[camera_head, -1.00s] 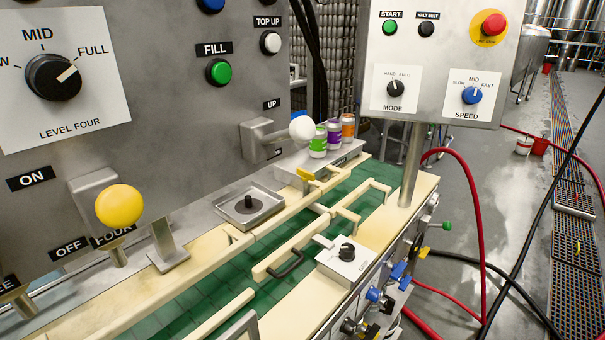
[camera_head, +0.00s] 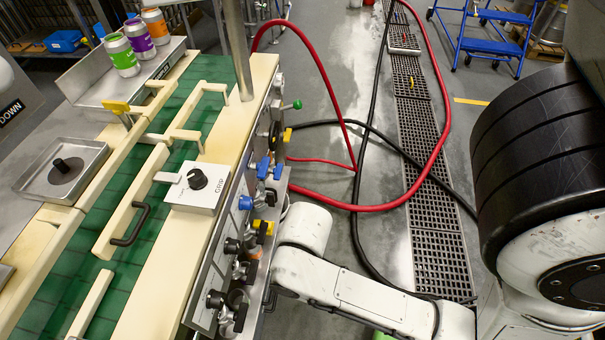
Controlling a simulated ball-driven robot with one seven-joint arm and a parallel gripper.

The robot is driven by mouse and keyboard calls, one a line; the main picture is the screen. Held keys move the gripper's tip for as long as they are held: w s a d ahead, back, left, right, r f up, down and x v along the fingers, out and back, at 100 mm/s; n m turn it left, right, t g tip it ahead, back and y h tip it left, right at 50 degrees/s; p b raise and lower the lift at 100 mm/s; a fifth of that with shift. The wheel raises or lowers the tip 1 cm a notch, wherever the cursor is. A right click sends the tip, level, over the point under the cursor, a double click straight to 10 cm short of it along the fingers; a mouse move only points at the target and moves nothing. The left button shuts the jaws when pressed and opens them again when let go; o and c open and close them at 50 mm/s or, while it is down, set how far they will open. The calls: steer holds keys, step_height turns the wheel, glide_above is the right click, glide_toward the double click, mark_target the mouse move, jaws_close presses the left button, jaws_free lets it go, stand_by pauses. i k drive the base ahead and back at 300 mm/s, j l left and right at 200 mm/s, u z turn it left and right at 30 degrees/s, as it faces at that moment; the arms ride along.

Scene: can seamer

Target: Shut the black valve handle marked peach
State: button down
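A row of small valves runs along the right side of the conveyor. Several have black handles, including an upper one (camera_head: 263,231) and a lower one (camera_head: 240,317). Blue handles (camera_head: 263,168), a yellow one and a green knob (camera_head: 297,104) also show on this side. The valve markings are too small and too slanted to read, so I cannot tell which black handle is marked peach. My white arm reaches in from the lower right and passes close beside the lower valves. My gripper does not show.
A GRIP control box (camera_head: 196,188) sits on the cream conveyor edge, beside a metal post. Red hose (camera_head: 387,206) and black cable lie over the floor and drain grating (camera_head: 437,262). Cans stand at upper left; a blue cart (camera_head: 490,35) is at upper right. Open floor lies right of the valves.

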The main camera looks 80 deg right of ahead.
mark_target(270, 199)
steer(key=k+l+z, duration=0.15)
steer(key=z, duration=0.6)
steer(key=k+l, duration=0.1)
steer(key=l, duration=0.4)
steer(key=k+l+z, duration=0.15)
steer(key=l, duration=0.3)
